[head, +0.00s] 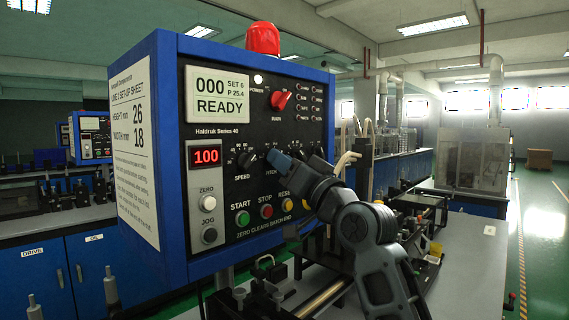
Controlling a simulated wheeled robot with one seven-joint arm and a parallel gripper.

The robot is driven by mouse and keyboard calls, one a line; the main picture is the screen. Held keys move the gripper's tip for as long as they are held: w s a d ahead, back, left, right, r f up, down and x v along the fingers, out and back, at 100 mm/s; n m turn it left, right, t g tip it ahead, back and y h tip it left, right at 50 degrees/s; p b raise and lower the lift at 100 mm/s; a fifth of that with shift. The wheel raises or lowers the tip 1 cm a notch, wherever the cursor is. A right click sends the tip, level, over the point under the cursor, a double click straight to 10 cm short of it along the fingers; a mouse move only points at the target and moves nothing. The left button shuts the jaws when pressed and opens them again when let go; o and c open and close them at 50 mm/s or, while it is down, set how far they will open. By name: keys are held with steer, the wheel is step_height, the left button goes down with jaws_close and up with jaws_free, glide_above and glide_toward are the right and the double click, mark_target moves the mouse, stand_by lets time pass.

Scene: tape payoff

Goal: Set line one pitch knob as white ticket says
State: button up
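A blue control box stands in the head view with a black front panel (225,222). My gripper (274,158) is at the pitch knob's place, right of the speed knob (245,160). It covers the knob and part of its scale; I cannot tell whether it touches the knob or is open or shut. The label below reads partly "PITCH". The screen (217,95) reads "000", "SET 6", "P 25.4", "READY".
A red main switch (280,100) sits above the knobs. Green start (242,218), red stop (266,212) and yellow reset (285,205) buttons sit below, close to my arm. A red display (206,156) reads 100. Machine parts crowd the bench (470,265) under my arm.

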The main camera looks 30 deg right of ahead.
jaws_close()
steer(key=shift+f+n+b, duration=0.15)
steer(key=shift+n+b, duration=0.35)
steer(key=shift+b, duration=0.6)
steer(key=shift+w+d+r+n+g+y+b, duration=0.15)
steer(key=shift+n+g+y+b, duration=1.1)
steer(key=shift+n+b, duration=2.45)
steer(key=shift+d+r+n+g+y+b, duration=0.2)
steer(key=shift+n+g+y+b, duration=1.1)
steer(key=shift+n+b, duration=2.3)
steer(key=shift+w+d+r+n+g+y+b, duration=0.15)
steer(key=shift+n+g+y+b, duration=0.5)
steer(key=shift+n+y+b, duration=2.8)
steer(key=n+h+p, duration=0.1)
steer(key=n+h, duration=0.1)
steer(key=h, duration=0.1)
steer(key=shift+s+a+n, duration=0.1)
steer(key=shift+n, duration=0.15)
